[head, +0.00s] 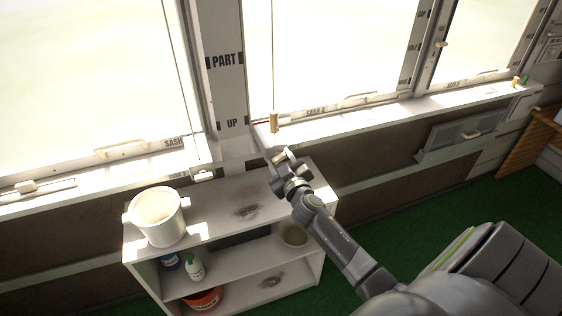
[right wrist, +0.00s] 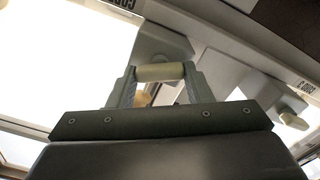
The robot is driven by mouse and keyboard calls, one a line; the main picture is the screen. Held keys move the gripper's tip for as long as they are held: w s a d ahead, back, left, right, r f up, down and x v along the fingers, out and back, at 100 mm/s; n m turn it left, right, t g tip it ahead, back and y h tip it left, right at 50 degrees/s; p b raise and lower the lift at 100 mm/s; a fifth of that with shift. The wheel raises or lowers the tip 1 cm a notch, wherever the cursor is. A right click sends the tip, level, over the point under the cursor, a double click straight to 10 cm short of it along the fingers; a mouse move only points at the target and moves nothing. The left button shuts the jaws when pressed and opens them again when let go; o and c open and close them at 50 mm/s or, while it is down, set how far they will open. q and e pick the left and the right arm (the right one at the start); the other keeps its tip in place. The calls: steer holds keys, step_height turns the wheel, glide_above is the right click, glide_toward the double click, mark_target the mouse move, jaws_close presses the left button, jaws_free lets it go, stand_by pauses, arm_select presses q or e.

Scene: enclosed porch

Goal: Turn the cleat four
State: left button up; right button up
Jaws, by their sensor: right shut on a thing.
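My right gripper (head: 281,157) is at the wall just under the sill of the middle window, above the back right of the shelf unit. In the right wrist view its two fingers are closed on the ends of a short cream bar, a cleat (right wrist: 160,72), in front of a grey mount. The cleat's number cannot be read. In the head view the gripper hides most of it. A similar cleat (head: 203,174) sits on the wall to the left, under the post. Another shows at the right in the right wrist view (right wrist: 290,119). My left gripper is not in view.
A wooden cord pull (head: 274,122) hangs just above the gripper. Below stands a white shelf unit (head: 222,196) with a white pot (head: 158,216) on top, bottles (head: 194,268) and an orange bucket (head: 203,300) on its shelves. Green floor (head: 405,205) lies open to the right.

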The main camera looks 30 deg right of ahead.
steer(key=n, duration=0.6)
steer(key=shift+a+f, duration=0.1)
steer(key=n+p, duration=0.1)
steer(key=n, duration=0.5)
steer(key=shift+f, duration=0.15)
steer(key=shift+n, duration=0.4)
steer(key=o, duration=1)
steer(key=b+v, duration=0.1)
steer(key=v, duration=1.6)
steer(key=shift+s+a, duration=0.15)
